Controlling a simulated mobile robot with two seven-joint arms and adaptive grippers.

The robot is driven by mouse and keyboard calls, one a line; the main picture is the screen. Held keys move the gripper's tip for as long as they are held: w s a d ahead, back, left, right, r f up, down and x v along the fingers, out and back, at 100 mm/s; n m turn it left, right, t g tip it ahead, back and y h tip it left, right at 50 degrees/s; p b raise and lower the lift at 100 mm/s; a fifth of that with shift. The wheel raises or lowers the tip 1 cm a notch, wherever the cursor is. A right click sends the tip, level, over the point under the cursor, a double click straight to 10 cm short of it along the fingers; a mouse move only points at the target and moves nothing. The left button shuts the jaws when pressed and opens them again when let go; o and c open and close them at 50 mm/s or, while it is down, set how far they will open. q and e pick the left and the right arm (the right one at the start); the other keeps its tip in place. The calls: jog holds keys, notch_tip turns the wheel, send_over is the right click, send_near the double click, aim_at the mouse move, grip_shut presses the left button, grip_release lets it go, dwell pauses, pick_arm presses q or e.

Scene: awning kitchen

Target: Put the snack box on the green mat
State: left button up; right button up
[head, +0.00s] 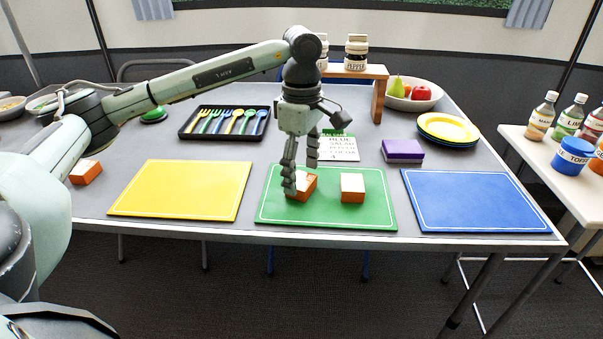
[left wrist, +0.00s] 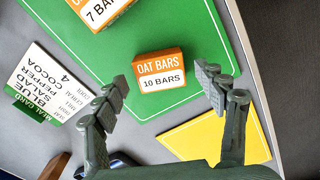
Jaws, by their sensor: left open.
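The green mat (head: 327,216) lies on the table between the yellow and blue mats. Two orange-and-white snack boxes are on it. One snack box (head: 305,187) is under my left gripper (head: 300,178) and partly hidden by a finger. The other box (head: 352,188) sits just to its right. In the left wrist view, the near box reads OAT BARS, 10 BARS (left wrist: 160,75) and lies between and ahead of the open fingers (left wrist: 163,88), with gaps on both sides. The other reads 7 BARS (left wrist: 100,12), cut by the frame edge. My right gripper is out of view.
A third orange-and-white box (head: 86,172) is left of the yellow mat (head: 180,190). The blue mat (head: 475,203) is bare. A menu card (head: 339,148), cutlery tray (head: 188,136), purple box (head: 402,150) and plates (head: 447,128) stand behind the mats.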

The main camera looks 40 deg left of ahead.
aim_at(302, 180)
pick_arm(q)
notch_tip(302, 180, up, 11)
jog(key=shift+p, duration=0.3)
dwell(0.5)
